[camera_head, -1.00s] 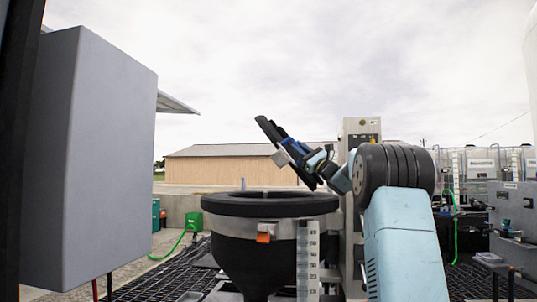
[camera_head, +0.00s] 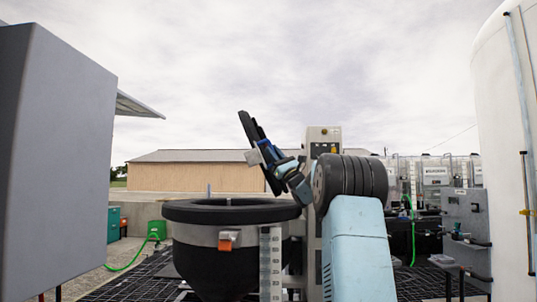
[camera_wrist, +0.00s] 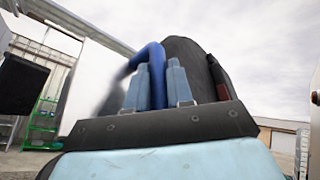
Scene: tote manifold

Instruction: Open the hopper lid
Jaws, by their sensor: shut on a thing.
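The black hopper lid (camera_head: 246,126) stands steeply tilted above the right side of the hopper (camera_head: 213,258), seen nearly edge-on in the head view. The hopper's mouth, with its thick black rim (camera_head: 228,212), is uncovered from above. My gripper (camera_head: 271,156) is at the lid's right side, shut on its blue handle. In the wrist view the blue handle (camera_wrist: 151,55) curves between the two light blue fingers of my gripper (camera_wrist: 159,82). The dark lid (camera_wrist: 190,55) is just beyond. The hinge is hidden behind my arm.
A large grey cabinet (camera_head: 58,150) fills the left. An orange latch (camera_head: 226,240) sits on the hopper's front. A grey column (camera_head: 320,140) stands behind my arm. A white tank (camera_head: 505,150) is at the far right. Open air lies above the hopper.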

